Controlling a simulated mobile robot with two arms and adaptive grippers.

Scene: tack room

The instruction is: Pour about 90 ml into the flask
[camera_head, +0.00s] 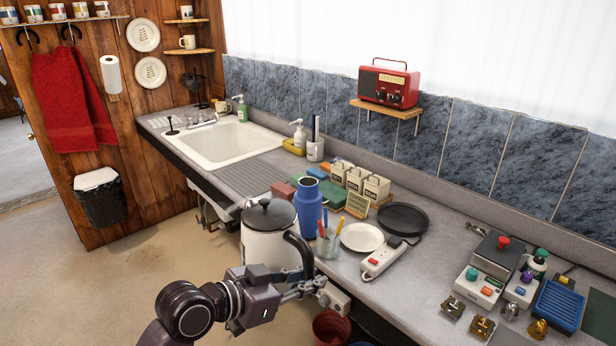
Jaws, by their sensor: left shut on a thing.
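A white kettle (262,247) with a grey lid and black knob is near the counter's front edge, left of the blue flask. It looks upright, with its spout to the left and its black curved handle (299,247) to the right. My left gripper (316,284) is shut on the lower part of this handle. My arm hides part of the kettle's base, and I cannot tell its height over the counter. The blue flask (310,210) stands upright on the counter just behind and right of the kettle, with a dark open-looking mouth. My right gripper is not in view.
A glass (328,245) with pens stands close to the flask. A white plate (361,237), a power strip (381,258) and a black pan (403,218) lie to the right. Canisters (356,181) stand behind. The sink (225,145) is at the back left.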

